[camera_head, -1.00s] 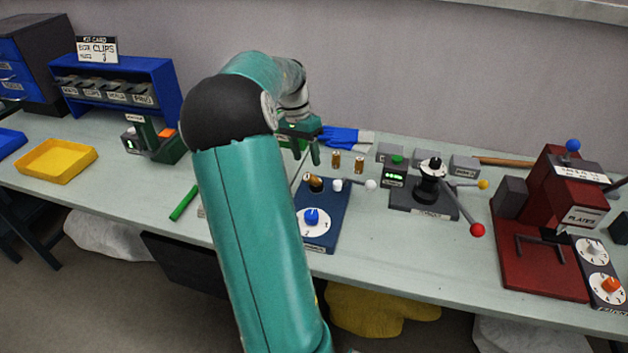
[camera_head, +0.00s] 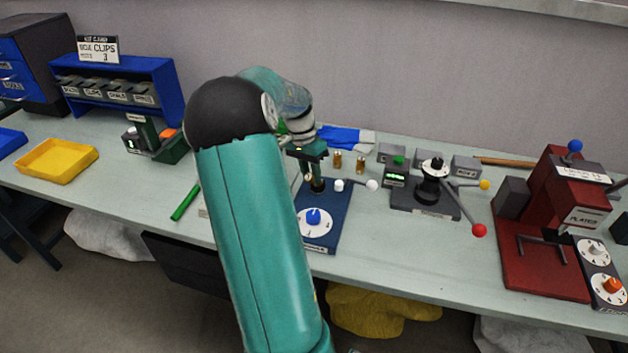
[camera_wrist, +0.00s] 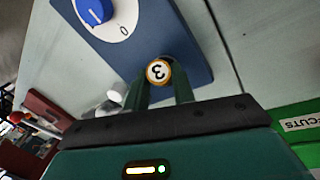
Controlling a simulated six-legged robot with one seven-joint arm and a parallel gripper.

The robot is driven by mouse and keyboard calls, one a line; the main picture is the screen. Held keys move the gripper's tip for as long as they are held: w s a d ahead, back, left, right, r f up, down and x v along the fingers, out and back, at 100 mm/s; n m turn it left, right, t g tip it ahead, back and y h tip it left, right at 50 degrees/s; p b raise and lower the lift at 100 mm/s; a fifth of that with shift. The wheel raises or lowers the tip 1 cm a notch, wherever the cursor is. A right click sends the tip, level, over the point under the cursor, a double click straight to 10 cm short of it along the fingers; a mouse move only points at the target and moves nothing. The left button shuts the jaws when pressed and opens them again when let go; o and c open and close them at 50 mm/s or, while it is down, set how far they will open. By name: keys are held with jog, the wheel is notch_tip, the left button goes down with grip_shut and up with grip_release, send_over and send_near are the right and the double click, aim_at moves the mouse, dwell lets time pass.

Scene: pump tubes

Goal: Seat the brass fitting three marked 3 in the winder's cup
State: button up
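The brass fitting marked 3 (camera_wrist: 158,72) shows end-on in the wrist view, its white face with a black 3 turned toward the camera. It stands at the winder's dark cup (camera_head: 317,186), on the blue base (camera_head: 334,218); how deep it sits is hidden. My gripper (camera_head: 318,180) points down over the cup. In the wrist view its two green fingers (camera_wrist: 163,82) reach to either side of the fitting; whether they touch it I cannot tell. The winder's blue knob (camera_head: 313,217) sits on a white dial, which also shows in the wrist view (camera_wrist: 95,10).
Two other brass fittings (camera_head: 348,162) stand behind the winder. The grey lever station (camera_head: 430,192) and red press (camera_head: 545,250) are farther right. A green stick (camera_head: 186,202) lies left; bare bench lies between it and the yellow tray (camera_head: 56,160).

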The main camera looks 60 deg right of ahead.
grip_shut()
jog(key=shift+r, duration=0.1)
